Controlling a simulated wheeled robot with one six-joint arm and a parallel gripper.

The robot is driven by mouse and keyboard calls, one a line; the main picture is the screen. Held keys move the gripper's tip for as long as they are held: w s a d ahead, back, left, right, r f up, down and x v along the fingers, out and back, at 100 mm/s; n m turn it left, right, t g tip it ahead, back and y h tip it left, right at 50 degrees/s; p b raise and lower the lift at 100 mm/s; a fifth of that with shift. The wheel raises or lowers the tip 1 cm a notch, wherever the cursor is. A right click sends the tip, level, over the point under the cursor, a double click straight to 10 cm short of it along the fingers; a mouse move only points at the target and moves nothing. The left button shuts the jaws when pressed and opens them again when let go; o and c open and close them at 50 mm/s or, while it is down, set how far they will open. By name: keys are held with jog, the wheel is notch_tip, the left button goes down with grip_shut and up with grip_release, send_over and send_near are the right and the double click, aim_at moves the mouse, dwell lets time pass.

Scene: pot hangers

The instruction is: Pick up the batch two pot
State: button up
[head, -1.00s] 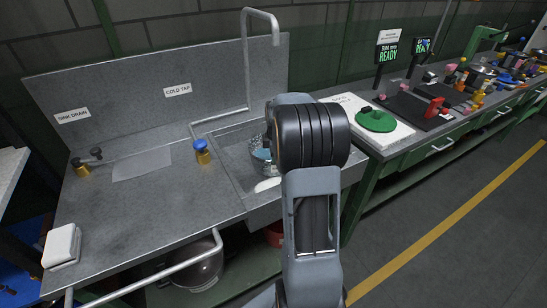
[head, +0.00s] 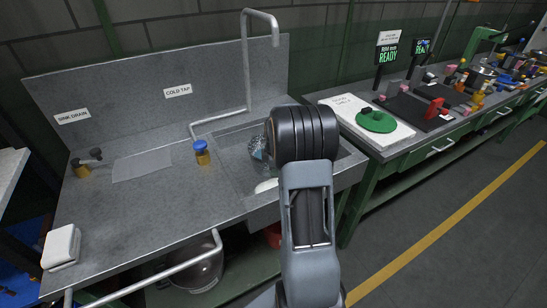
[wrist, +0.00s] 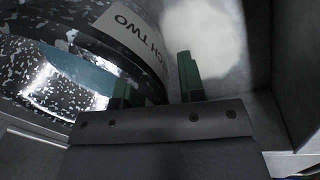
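The batch two pot (wrist: 70,75) is dark with white speckles and fills the upper left of the wrist view. A white label on its side shows part of its name, "CH TWO". In the head view the pot (head: 257,147) lies in the sink basin, partly hidden behind my arm. My gripper (wrist: 155,72) has its two green fingers apart. The left finger overlaps the pot's dark edge, and the right finger stands beyond that edge over a pale patch. I cannot tell whether either finger touches the pot. The gripper is hidden in the head view.
The sink basin (head: 222,167) has steel walls close around the gripper. A white object or patch (head: 266,185) lies at its front. A tall tap pipe (head: 246,60) rises behind. A blue-topped valve (head: 201,150) stands left. A green bench (head: 400,155) adjoins on the right.

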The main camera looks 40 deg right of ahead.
grip_shut()
dwell(1.1)
jog(key=shift+w+r, duration=0.1)
jog(key=shift+r, duration=0.05)
